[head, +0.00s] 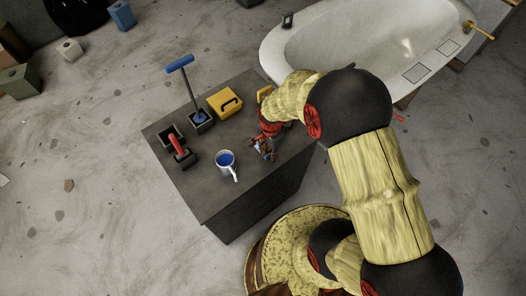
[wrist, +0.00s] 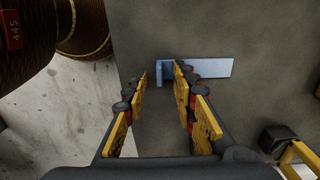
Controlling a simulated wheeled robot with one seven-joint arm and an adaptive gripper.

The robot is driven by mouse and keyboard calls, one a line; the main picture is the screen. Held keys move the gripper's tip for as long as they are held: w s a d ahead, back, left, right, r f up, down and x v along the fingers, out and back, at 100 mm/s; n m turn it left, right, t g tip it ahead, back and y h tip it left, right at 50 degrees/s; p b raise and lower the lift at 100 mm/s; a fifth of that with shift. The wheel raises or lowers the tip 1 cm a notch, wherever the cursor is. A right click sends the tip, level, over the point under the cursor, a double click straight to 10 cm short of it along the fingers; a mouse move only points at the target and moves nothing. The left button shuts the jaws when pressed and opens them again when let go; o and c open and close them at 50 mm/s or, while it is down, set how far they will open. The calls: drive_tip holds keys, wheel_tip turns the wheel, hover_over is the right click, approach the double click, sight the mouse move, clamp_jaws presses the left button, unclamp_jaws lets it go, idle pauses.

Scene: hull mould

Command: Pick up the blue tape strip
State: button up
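The blue tape strip (wrist: 212,68) lies across the grey top in the wrist view. Its right part is flat and pale blue, and a darker blue tab stands at its left end. My gripper (wrist: 161,71) is open, with its two fingertips on either side of the tabbed left end. The right finger covers part of the strip. I cannot tell whether the fingers touch it. In the head view my gripper (head: 264,150) is over the right part of the dark work block's top (head: 213,186), and the strip is not discernible there.
On the block stand a white mug (head: 226,168) with blue contents, a yellow box (head: 224,102), a blue-handled tool (head: 188,90) in a holder and a red-handled tool (head: 178,146). A white hull mould (head: 345,50) lies beyond. Open floor (head: 90,220) is at left.

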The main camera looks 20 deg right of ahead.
drive_tip(key=shift+c, duration=1)
clamp_jaws()
